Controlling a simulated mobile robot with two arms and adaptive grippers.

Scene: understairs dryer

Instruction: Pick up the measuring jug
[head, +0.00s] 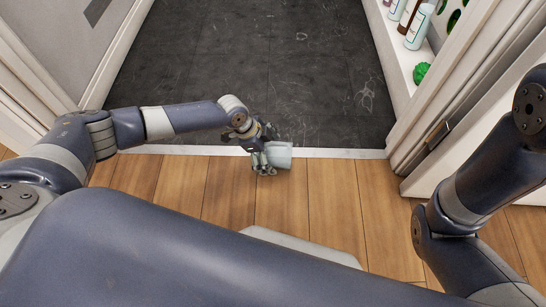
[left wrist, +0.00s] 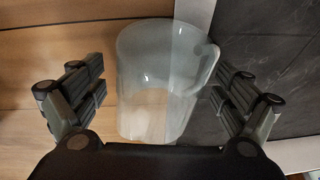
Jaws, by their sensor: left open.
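The measuring jug (head: 279,155) is a pale, translucent vessel beside the light threshold strip, at the edge of the wooden floor. In the left wrist view the jug (left wrist: 155,80) shows its round rim and a handle on the right side. My left gripper (head: 265,168) is at the jug. In the left wrist view its open fingers (left wrist: 160,100) stand on either side of the jug, with gaps visible, so it is not gripped. The gripper hides part of the jug in the head view. My right gripper is out of view; only my right arm shows.
A dark slate floor (head: 250,60) lies beyond the threshold strip (head: 340,153). White door frames stand at left and right. A shelf (head: 401,60) at the right holds bottles (head: 419,27) and a green object (head: 421,72). The wooden floor (head: 330,200) around the jug is clear.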

